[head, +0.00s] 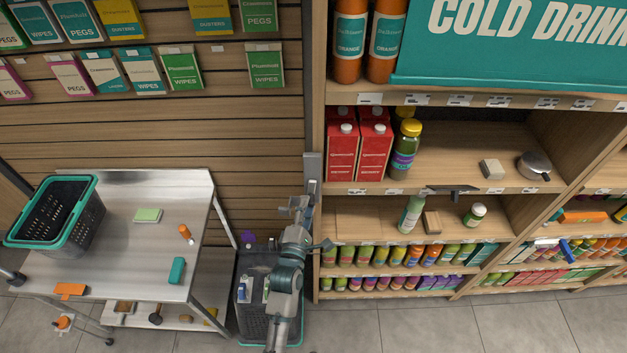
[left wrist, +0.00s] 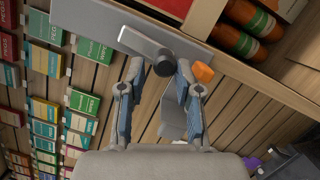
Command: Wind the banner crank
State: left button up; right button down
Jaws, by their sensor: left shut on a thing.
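The teal banner (head: 520,45) reading "COLD DRINK…" hangs at the top of the shelf unit, cut off by the right edge. The grey crank mount (head: 312,165) is on the shelf's left upright. In the left wrist view a grey crank arm (left wrist: 143,42) runs along a grey plate (left wrist: 95,32) and ends in a dark round knob (left wrist: 163,66). My left gripper (head: 299,207) is at the crank, below the mount. In the left wrist view its fingers (left wrist: 160,78) are on either side of the knob, shut on the crank handle. The fingertip contact is partly hidden. My right gripper is not in view.
A steel table (head: 150,230) with a teal-rimmed basket (head: 95,210) stands left. A dark crate (head: 250,325) is on the floor beneath my left arm. Shelves with red cartons (head: 342,150) and bottles lie just right of the crank. Slatted wall is behind.

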pick_arm(q)
jog(key=o, duration=0.4)
jog(key=shift+r, duration=0.25)
jog(key=shift+c, duration=0.2)
jog(key=shift+s, duration=0.1)
jog(key=shift+s+d+f, duration=0.1)
jog(key=shift+f, duration=0.05)
jog(key=shift+v, duration=2.45)
jog(key=shift+f, duration=0.2)
